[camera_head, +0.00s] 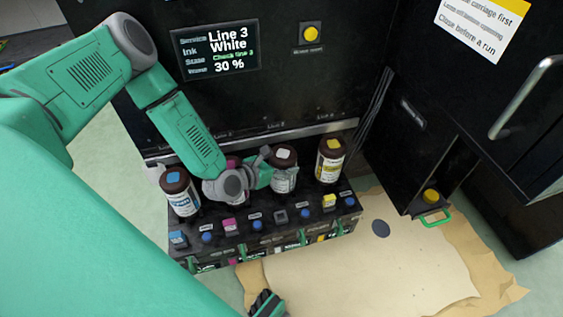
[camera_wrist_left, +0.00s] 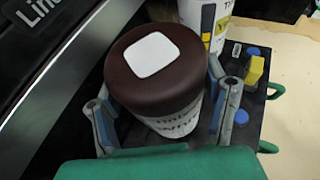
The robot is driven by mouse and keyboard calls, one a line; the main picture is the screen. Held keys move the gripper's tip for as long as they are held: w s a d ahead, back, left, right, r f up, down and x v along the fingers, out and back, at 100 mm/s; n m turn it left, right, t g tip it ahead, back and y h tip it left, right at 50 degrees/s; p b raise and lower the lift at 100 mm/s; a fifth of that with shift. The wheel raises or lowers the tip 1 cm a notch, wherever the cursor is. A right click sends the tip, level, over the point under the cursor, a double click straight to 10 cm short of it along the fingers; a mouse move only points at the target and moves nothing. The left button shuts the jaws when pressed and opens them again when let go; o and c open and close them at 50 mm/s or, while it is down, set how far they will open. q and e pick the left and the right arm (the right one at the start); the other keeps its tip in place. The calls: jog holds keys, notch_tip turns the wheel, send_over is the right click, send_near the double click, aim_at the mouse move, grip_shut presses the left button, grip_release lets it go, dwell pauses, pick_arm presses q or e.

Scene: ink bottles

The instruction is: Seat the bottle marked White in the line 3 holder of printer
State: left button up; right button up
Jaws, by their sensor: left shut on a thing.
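The White bottle (camera_head: 284,180) has a dark brown cap with a white square on top; the wrist view shows this cap (camera_wrist_left: 153,57) large. My left gripper (camera_head: 264,172) is shut on the bottle, with a finger on either side in the wrist view (camera_wrist_left: 165,112). The bottle stands about upright at the third place of the printer's holder row (camera_head: 262,243), between the hidden second place and the yellow bottle. Its base is hard to see, so I cannot tell whether it is fully down in the holder.
A blue-marked bottle (camera_head: 178,192) stands left, a yellow-marked bottle (camera_head: 330,160) close right. A magenta-marked bottle is mostly hidden behind my left gripper. The printer screen (camera_head: 215,50) reads Line 3, White, 30 %. Brown paper (camera_head: 370,270) lies at the front right.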

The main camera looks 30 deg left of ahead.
pick_arm(q)
jog(key=o, duration=1.7)
jog(key=shift+s, duration=0.15)
jog(key=v, duration=1.1)
jog(key=shift+s+a+r, duration=0.1)
jog(key=shift+s, duration=0.25)
